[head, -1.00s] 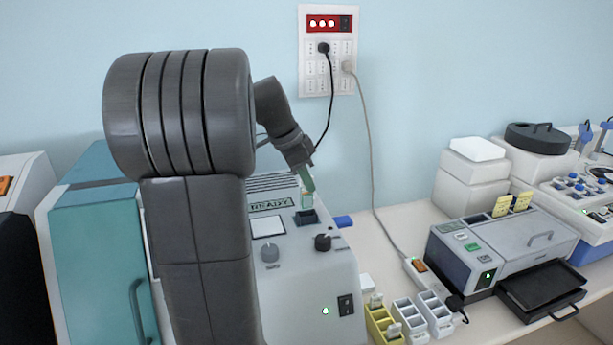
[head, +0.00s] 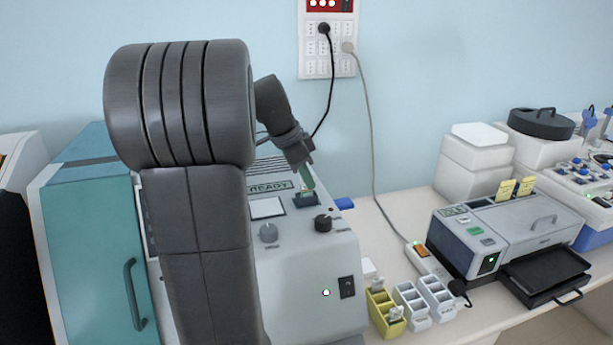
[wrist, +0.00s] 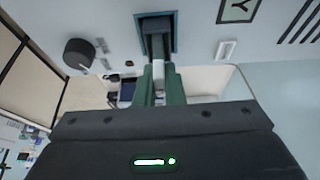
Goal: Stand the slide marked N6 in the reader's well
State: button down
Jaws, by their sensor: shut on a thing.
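The reader (head: 305,262) is the pale machine with a sloped top and a display that says READY. Its well (head: 305,200) is a dark, raised slot; in the wrist view the well (wrist: 174,33) has a blue-grey rim. My gripper (head: 308,186), with green fingers, is right above the well. In the wrist view my gripper (wrist: 160,75) is shut on a pale slide (wrist: 158,73), which points toward the well. Its lower end appears at or inside the opening, but I cannot tell how deep. The slide's mark is not readable.
A teal cabinet (head: 95,250) stands to the left. Yellow (head: 384,313) and white (head: 412,305) slide racks stand right of the reader. A grey machine (head: 508,232) with yellow tabs and a black tray (head: 545,280) are further right. Knobs (head: 323,223) sit near the well.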

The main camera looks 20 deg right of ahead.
jog(key=c, duration=1.5)
grip_release()
jog(key=shift+o, duration=0.2)
jog(key=b+v, duration=0.1)
jog(key=v, duration=1.3)
jog(key=shift+f, duration=0.1)
